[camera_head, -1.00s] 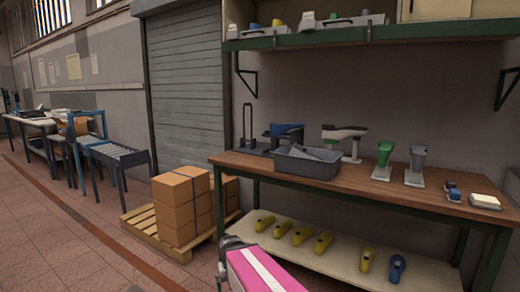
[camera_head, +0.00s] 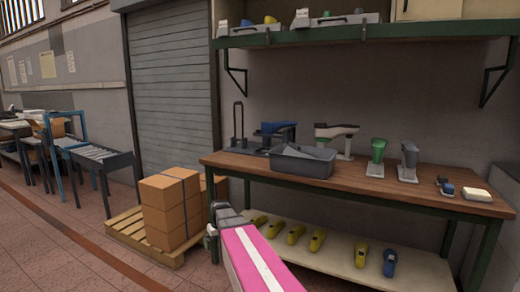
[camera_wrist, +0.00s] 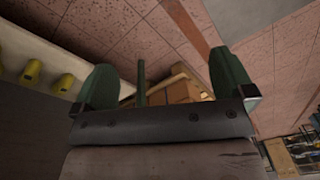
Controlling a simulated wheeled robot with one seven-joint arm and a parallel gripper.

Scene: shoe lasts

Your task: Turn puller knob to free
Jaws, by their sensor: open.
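A dark stand with a tall looped handle (camera_head: 239,125) is at the left end of the workbench and looks like the puller. A blue last (camera_head: 277,128) is held up beside it on a dark support. The puller's knob is too small to make out. My gripper (camera_wrist: 163,85) is open and empty in the wrist view, its two green fingers wide apart. It hangs in front of the bench, with floor and boxes beyond it. In the head view, my pink arm reaches up from the bottom, well below and in front of the puller.
The wooden workbench (camera_head: 340,180) carries a grey bin (camera_head: 303,162), a green last (camera_head: 377,155) and a grey last (camera_head: 408,160). Yellow lasts (camera_head: 317,240) and a blue one lie on the lower shelf. Cartons (camera_head: 170,210) stand on a pallet to the left. Open floor lies left.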

